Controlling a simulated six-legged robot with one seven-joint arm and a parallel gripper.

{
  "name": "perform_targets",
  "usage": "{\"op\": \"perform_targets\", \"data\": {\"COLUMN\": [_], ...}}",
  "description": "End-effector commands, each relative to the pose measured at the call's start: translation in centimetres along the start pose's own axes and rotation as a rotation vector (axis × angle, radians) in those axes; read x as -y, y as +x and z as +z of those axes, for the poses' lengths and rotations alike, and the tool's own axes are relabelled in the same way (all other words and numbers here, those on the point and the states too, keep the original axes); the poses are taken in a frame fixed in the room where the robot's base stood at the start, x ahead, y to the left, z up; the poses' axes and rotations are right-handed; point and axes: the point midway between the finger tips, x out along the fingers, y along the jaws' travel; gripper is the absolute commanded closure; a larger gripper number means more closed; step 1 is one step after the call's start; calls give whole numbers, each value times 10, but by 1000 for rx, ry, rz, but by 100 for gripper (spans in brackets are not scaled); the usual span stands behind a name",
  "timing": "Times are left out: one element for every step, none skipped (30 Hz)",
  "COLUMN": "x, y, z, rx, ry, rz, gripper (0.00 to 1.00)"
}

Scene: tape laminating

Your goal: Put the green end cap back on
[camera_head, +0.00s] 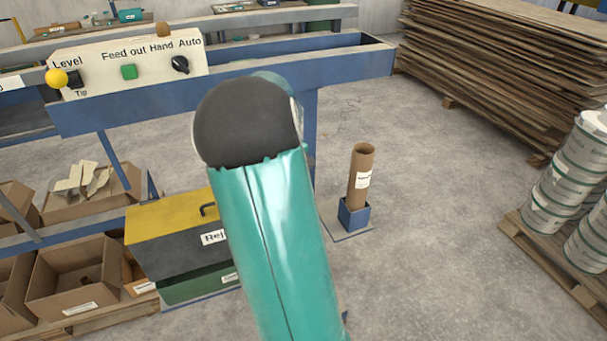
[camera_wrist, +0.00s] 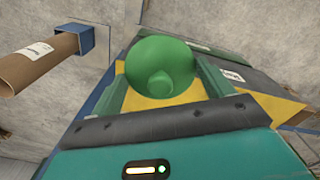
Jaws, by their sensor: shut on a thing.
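The green end cap (camera_wrist: 168,55) is round with a raised knob on its face. It sits between the two green fingers of my gripper (camera_wrist: 160,78), which is shut on it. In the head view my arm hides the gripper and the cap. A brown cardboard tube (camera_head: 360,182) with a white label stands upright in a blue square holder (camera_head: 354,216) on the floor, its top end uncovered. The tube also shows at the left of the wrist view (camera_wrist: 38,66), apart from the cap, with its holder (camera_wrist: 88,40).
A dark box with a yellow lid (camera_head: 165,220) stands left of my arm, and lies beneath the gripper in the wrist view. A blue machine frame (camera_head: 350,65) with a control panel (camera_head: 105,62) is behind. Stacked boards and a pallet of cans (camera_head: 557,195) stand right. Floor around the tube is clear.

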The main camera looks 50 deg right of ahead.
Motion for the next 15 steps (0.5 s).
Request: {"op": "perform_targets", "data": {"x": [12,19,29,36,44,56,65,76,90,103,116,135,149,163,182], "y": [4,6,9,11,14,18,21,24,29,33,37,44,48,53,59], "z": [-5,-8,-13,-15,-19,-24,-27,-32,-37,-43,-48,-55,-60,-67,-75], "rx": [1,1,0,0,0,1,1,2,2,2,2,3,3,3,3], "ry": [-6,-8,-10,-10,-12,-15,-16,-20,-22,-25,-26,-31,-33,-36,-39], "rz": [-2,-2,-2,-2,-2,-3,-2,-2,-3,-3,-3,-3,-3,-2,-2], "gripper": [42,42,42,42,42,42,42,42,42,42,42,42,42,42,42]}}
